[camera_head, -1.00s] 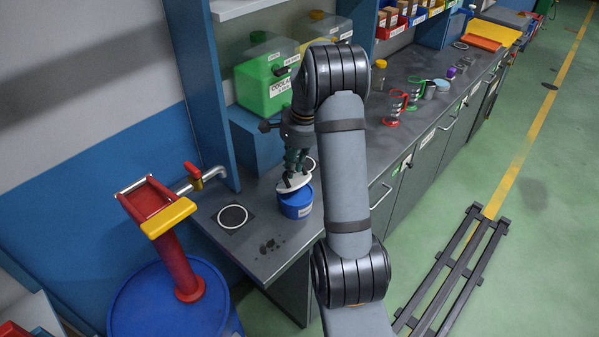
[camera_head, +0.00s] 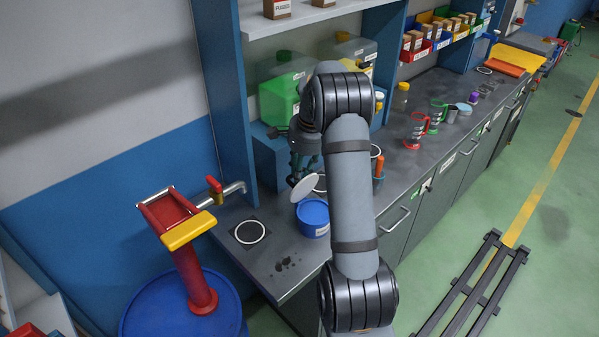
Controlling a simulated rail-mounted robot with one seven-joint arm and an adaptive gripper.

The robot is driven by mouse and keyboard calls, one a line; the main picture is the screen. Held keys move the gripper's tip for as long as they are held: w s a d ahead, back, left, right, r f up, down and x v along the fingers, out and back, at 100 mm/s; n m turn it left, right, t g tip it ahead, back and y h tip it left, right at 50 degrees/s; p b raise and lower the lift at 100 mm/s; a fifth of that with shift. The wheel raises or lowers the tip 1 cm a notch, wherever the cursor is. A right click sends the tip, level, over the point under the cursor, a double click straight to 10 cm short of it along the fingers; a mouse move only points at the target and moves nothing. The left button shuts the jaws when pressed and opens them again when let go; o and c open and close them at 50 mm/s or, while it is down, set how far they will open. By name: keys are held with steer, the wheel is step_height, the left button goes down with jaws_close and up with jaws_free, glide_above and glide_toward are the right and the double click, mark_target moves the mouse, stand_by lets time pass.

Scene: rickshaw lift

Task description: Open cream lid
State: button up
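A blue tub (camera_head: 313,217) with a white label stands on the grey counter, its top uncovered and blue inside. A cream round lid (camera_head: 305,188) is tilted in the air above and a little left of the tub's rim, apart from it. My gripper (camera_head: 303,174) is at the lid's upper edge and appears to hold it. The fingertips are small and partly hidden behind the lid and my own arm, which crosses the middle of the view.
A red and yellow pump stands on a blue drum (camera_head: 140,316) at the left. Red and green holders (camera_head: 417,131) stand farther right.

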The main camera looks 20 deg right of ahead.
steer(key=shift+s+f, duration=0.25)
steer(key=shift+f, duration=0.1)
